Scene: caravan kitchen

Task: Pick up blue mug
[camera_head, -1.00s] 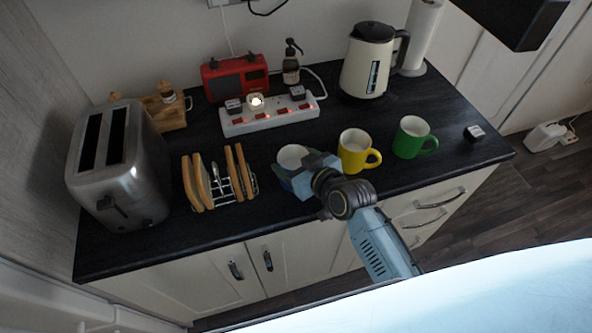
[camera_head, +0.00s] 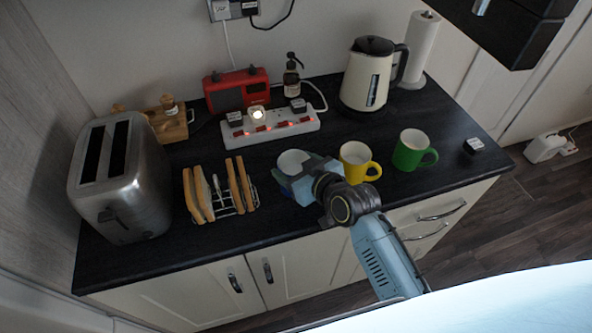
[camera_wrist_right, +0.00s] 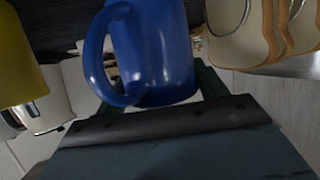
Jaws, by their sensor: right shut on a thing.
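The blue mug (camera_wrist_right: 150,50) fills the top middle of the right wrist view, its handle to the left. My right gripper (camera_head: 303,175) is shut on it, with green fingers at the mug's sides. In the head view the mug (camera_head: 284,182) is mostly hidden behind the gripper; its pale inside and a bit of blue side show. I cannot tell whether its base touches the worktop. My left gripper is not in view.
A yellow mug (camera_head: 357,162) stands close right of the gripper, a green mug (camera_head: 412,151) further right. A toast rack (camera_head: 221,189) stands close left, then a toaster (camera_head: 120,177). Behind are a power strip (camera_head: 271,129), red radio (camera_head: 238,91) and kettle (camera_head: 367,75).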

